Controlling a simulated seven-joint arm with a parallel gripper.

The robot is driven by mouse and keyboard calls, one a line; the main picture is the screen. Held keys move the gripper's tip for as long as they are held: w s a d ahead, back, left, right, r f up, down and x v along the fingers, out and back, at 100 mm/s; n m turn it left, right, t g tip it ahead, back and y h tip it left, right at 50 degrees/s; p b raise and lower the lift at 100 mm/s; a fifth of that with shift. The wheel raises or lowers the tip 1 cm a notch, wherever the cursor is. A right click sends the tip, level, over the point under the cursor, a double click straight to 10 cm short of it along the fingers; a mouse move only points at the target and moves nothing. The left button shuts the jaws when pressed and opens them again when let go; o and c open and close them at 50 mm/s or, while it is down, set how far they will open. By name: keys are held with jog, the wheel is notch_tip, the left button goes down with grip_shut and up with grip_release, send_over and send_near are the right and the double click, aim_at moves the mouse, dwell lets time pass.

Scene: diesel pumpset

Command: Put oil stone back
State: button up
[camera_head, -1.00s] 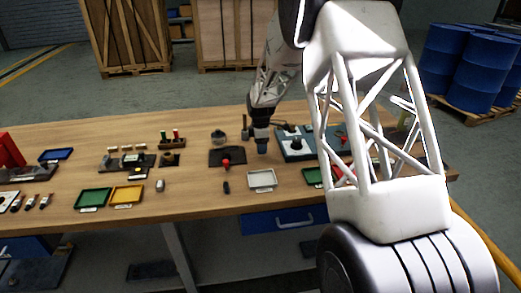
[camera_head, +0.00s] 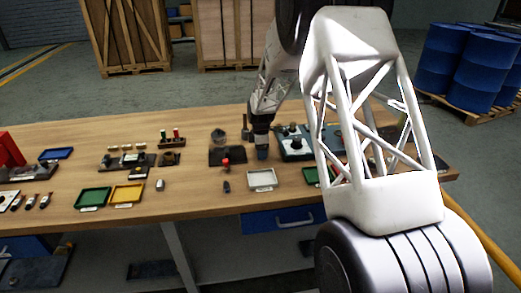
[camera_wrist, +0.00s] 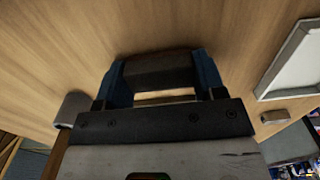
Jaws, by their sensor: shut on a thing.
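My gripper (camera_wrist: 160,80) has its blue fingers shut on a dark grey rectangular block, which I take to be the oil stone (camera_wrist: 160,72). The block spans the gap between the fingers in the wrist view, with wooden bench top beyond it. In the head view, my gripper (camera_head: 262,152) points down over the bench, behind the white tray (camera_head: 262,187) and just left of a grey-blue plate with fittings (camera_head: 283,150). The held block cannot be made out clearly there. Which spot on the bench belongs to the stone cannot be told.
A dark mat (camera_head: 216,157) with a red-knobbed part lies left of my gripper. A small dark piece (camera_head: 227,187) stands in front. Green (camera_head: 93,207) and yellow (camera_head: 127,203) trays lie further left. The wrist view shows the pale tray (camera_wrist: 283,82) at right. Bare wood lies between these.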

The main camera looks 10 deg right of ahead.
jog(key=shift+f, duration=0.25)
jog(key=o, duration=1.1)
jog(key=shift+f, duration=0.15)
jog(key=shift+o, duration=0.2)
jog(key=shift+s+f, duration=0.1)
jog(key=shift+s, duration=0.05)
jog(key=shift+s+f, duration=0.15)
jog(key=shift+c, duration=0.2)
jog(key=shift+o, duration=0.2)
jog(key=r, duration=0.8)
jog(key=shift+w+d+r, duration=0.1)
jog(key=shift+w+r, duration=0.2)
jog(key=shift+w, duration=0.1)
jog(key=shift+r, duration=0.45)
